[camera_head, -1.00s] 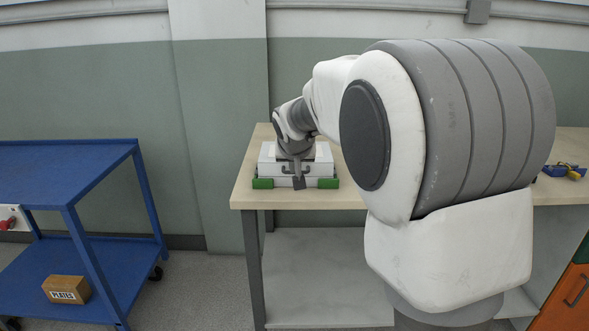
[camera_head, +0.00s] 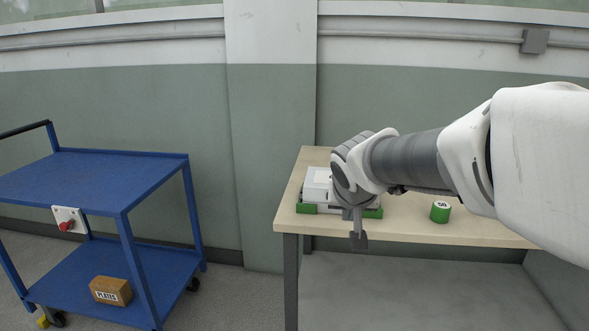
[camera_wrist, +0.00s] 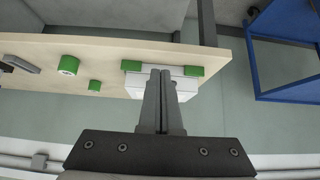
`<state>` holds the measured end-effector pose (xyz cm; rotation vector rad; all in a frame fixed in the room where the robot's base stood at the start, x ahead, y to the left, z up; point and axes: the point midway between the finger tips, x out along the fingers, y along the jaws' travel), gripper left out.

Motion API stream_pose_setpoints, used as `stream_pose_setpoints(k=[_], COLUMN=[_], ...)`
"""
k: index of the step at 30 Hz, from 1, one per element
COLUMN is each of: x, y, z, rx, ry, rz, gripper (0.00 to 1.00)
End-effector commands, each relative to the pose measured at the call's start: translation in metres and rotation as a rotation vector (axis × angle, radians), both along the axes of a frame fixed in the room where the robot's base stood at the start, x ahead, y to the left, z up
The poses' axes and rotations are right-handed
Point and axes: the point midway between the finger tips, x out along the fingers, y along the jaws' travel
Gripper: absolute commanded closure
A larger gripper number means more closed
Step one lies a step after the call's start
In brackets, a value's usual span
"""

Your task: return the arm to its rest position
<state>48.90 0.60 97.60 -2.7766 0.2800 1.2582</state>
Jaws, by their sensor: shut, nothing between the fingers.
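My gripper (camera_head: 357,240) hangs at the front edge of the wooden table, in front of a white case in the head view. In the wrist view the fingers of my gripper (camera_wrist: 160,72) are together with nothing between them. The white case (camera_head: 318,181) sits between green corner blocks (camera_head: 307,208) on the table's left end, partly hidden by my arm. It also shows behind the fingers in the wrist view (camera_wrist: 188,88). My arm reaches in from the right of the head view.
The wooden table (camera_head: 405,228) also bears a green cylinder marked 50 (camera_head: 440,211). A blue cart (camera_head: 125,170) stands at the left, with a red button (camera_head: 67,226) and a box marked PLATES (camera_head: 111,291). Floor shows between cart and table.

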Motion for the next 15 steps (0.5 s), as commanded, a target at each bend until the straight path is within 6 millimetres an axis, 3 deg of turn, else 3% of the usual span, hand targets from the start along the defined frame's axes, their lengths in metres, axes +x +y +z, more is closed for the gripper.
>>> stream_pose_setpoints(k=[7,15], x=[-0.099,-0.197], y=[-0.020,-0.015], z=[0.005,-0.012], rx=[0.013,0.022], ry=[0.093,0.185], rz=[0.036,0.131], gripper=[1.00,1.00])
